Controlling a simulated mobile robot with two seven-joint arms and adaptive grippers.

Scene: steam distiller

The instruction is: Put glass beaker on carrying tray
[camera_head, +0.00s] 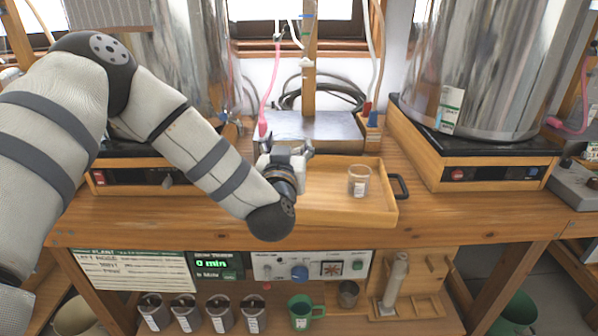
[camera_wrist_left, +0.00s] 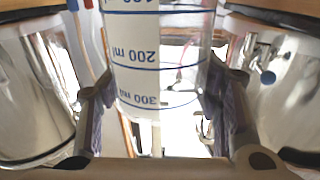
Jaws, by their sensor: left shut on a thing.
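My left gripper (camera_head: 287,152) is over the left part of the wooden carrying tray (camera_head: 345,216); its fingers also show in the left wrist view (camera_wrist_left: 155,108). It is shut on the glass beaker (camera_wrist_left: 160,55), a clear vessel with blue markings at 200 and 300 ml, held between the two finger pads. In the head view my gripper and wrist mostly hide the held beaker, so I cannot tell whether it touches the tray. My right gripper is not in view.
A small labelled glass jar (camera_head: 359,180) stands in the tray's right part, beside the black handle (camera_head: 399,187). A metal plate stand (camera_head: 318,127) is behind the tray. Large steel vessels (camera_head: 487,60) flank it. Metal cups (camera_head: 188,313) and a green mug (camera_head: 303,312) stand below the worktop.

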